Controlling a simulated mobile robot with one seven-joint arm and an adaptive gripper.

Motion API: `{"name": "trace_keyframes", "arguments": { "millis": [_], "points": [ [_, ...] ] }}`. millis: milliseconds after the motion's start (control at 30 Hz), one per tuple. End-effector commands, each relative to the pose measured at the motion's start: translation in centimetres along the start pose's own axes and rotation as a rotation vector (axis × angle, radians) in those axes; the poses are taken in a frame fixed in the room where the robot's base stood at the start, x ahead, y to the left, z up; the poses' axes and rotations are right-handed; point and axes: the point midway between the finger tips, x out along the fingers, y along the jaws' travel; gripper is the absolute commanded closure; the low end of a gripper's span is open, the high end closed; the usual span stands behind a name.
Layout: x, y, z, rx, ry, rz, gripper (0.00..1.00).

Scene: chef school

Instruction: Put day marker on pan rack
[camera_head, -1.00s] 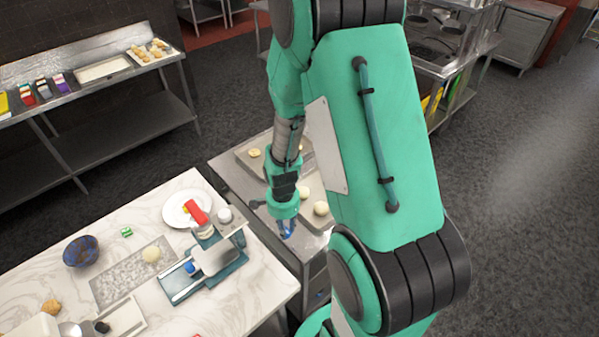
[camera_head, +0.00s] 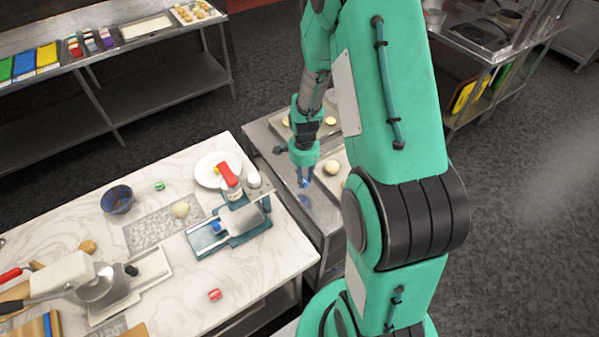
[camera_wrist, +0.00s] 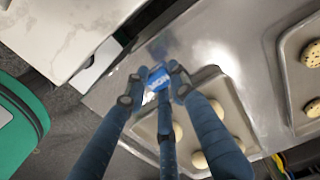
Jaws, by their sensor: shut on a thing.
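My gripper (camera_head: 303,176) is shut on a small blue day marker with white lettering (camera_wrist: 158,79). In the wrist view the fingers of my gripper (camera_wrist: 154,88) close around the marker. They hold it over the bare steel top of a unit that looks like the pan rack (camera_head: 322,212). This steel top also shows in the wrist view (camera_wrist: 200,40). The gap between marker and steel cannot be told.
A marble table (camera_head: 262,262) adjoins on the left. It carries a slicer (camera_head: 240,220), a white plate (camera_head: 207,170), a blue bowl (camera_head: 117,199), and small green (camera_head: 159,186) and red (camera_head: 215,295) blocks. A steel shelf (camera_head: 170,80) stands behind; dark floor lies to the right.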

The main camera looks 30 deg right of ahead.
Motion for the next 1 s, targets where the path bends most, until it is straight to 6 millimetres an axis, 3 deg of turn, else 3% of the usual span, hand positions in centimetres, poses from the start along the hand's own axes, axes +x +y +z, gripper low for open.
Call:
{"name": "trace_keyframes", "arguments": {
  "millis": [200,400,833,1000],
  "points": [
    [0.4,-3.2,-1.5,0.0,0.0,0.001,0.94],
    [0.6,-5.0,-2.3,0.0,0.0,0.0,0.94],
    [0.6,-5.3,-2.4,0.0,0.0,0.0,0.94],
    [1.6,-5.2,-2.4,0.0,-0.001,0.002,0.94]
  ]
}}
